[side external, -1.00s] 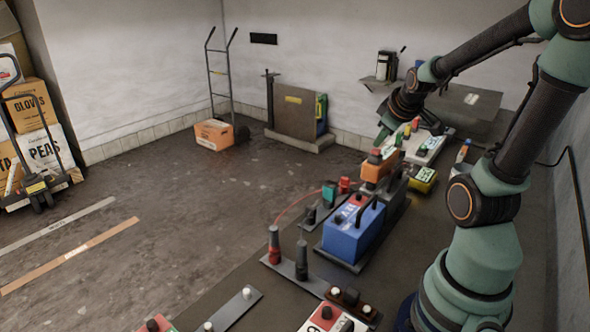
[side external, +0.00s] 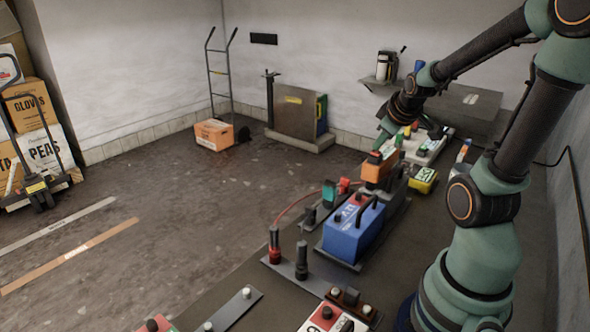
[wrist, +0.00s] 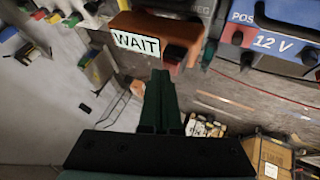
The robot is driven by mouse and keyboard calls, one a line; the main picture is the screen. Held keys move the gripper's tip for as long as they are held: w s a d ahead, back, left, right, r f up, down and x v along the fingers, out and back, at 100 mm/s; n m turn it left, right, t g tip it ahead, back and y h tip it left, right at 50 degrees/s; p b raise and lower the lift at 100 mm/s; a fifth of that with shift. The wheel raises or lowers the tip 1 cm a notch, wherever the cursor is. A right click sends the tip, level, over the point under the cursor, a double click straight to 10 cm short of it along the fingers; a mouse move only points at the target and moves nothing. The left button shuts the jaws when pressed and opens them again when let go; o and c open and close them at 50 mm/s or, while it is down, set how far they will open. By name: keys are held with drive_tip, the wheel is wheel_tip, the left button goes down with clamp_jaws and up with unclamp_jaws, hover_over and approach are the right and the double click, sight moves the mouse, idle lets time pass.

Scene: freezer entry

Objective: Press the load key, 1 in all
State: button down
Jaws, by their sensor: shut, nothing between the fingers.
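An orange tester (side external: 380,168) stands behind the blue battery in the side view. In the wrist view the orange tester (wrist: 152,22) fills the top middle, and its pale display (wrist: 136,43) reads "WAIT". A dark red block (side external: 375,157), which may be the load key, sits on top of it; a red part (wrist: 174,56) also shows on it in the wrist view. My gripper (side external: 381,138) is shut and empty, pointing down close above the tester. In the wrist view my gripper (wrist: 159,78) shows its fingers together near the red part. I cannot tell whether they touch.
A blue battery (side external: 350,235) marked "12 V" with a black handle stands in front of the tester. A yellow device (side external: 423,180) lies to the right. Posts on a dark plate (side external: 290,275) stand nearer the camera.

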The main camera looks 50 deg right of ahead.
sight(379, 153)
drive_tip(key=shift+r, duration=0.85)
drive_tip(key=shift+r, duration=2.5)
drive_tip(key=w+a+f+y, duration=0.1)
drive_tip(key=a+y, duration=0.4)
drive_tip(key=a, duration=2)
drive_tip(key=shift+a+f+n, duration=0.3)
